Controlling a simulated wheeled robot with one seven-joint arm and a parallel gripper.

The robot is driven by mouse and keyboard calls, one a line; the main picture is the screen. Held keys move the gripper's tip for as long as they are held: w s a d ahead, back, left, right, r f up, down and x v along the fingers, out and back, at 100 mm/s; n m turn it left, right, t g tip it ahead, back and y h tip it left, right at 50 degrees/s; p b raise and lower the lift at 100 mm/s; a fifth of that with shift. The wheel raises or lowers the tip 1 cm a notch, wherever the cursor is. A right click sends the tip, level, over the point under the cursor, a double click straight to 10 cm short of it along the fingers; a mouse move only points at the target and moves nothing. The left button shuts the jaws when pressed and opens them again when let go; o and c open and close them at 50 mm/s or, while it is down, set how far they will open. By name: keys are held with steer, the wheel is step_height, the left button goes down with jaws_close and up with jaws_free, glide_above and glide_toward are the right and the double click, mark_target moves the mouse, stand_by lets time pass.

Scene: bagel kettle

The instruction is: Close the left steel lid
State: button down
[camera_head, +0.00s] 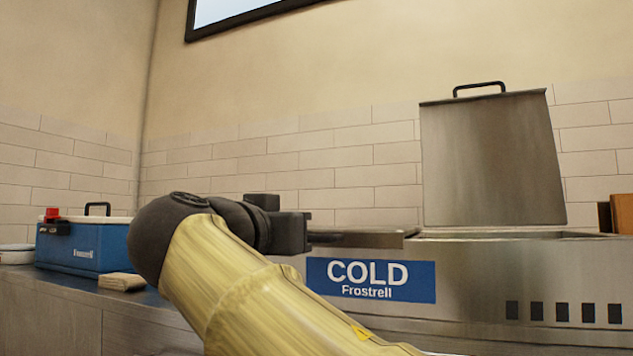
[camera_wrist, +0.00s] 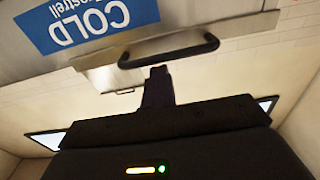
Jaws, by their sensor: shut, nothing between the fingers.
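The left steel lid (camera_head: 370,239) lies about level over the left part of the steel unit in the head view; I cannot tell whether it sits fully flush. Its black bar handle (camera_wrist: 170,51) shows in the wrist view, just beyond my fingertips. My gripper (camera_head: 309,236) is shut and empty at the left end of this lid. In the wrist view my gripper (camera_wrist: 158,72) points toward the handle; I cannot tell whether they touch. My gripper and arm hide part of the left lid in the head view.
The right steel lid (camera_head: 492,160) stands upright with a black handle on top. The steel unit (camera_head: 470,300) bears a blue COLD sign (camera_head: 370,280). A blue cooler box (camera_head: 85,247) stands on the counter at left. A tiled wall (camera_head: 350,160) rises behind.

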steer(key=f+p+v, duration=0.1)
steer(key=p+v, duration=0.2)
steer(key=v, duration=0.6)
steer(key=shift+s, duration=0.15)
stand_by(0.4)
